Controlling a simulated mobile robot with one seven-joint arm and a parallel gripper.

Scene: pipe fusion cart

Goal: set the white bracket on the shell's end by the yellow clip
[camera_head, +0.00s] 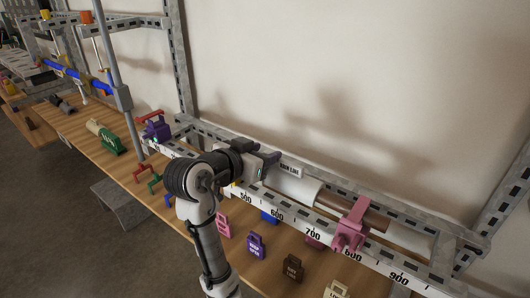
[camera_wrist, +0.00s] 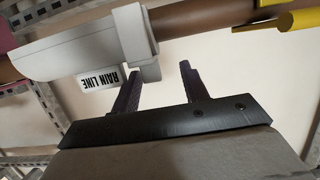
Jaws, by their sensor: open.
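The white bracket (camera_wrist: 132,32), with a "RAIN LINE" tag (camera_wrist: 96,79), sits around the end of the white shell (camera_wrist: 70,55) in the wrist view. The shell lies along a brown pipe (camera_wrist: 190,34). The yellow clip (camera_wrist: 291,22) is on the pipe to the right, apart from the bracket. My gripper (camera_wrist: 158,70) is open, its two dark fingers just below the bracket, with the bracket's lower tab near the gap between them.
A pink clamp (camera_head: 350,228) stands on the rail to the right. A numbered metal rail (camera_head: 313,219) runs in front of the pipe. Several coloured tagged clips, such as a purple one (camera_head: 256,246), are on the wooden shelf below.

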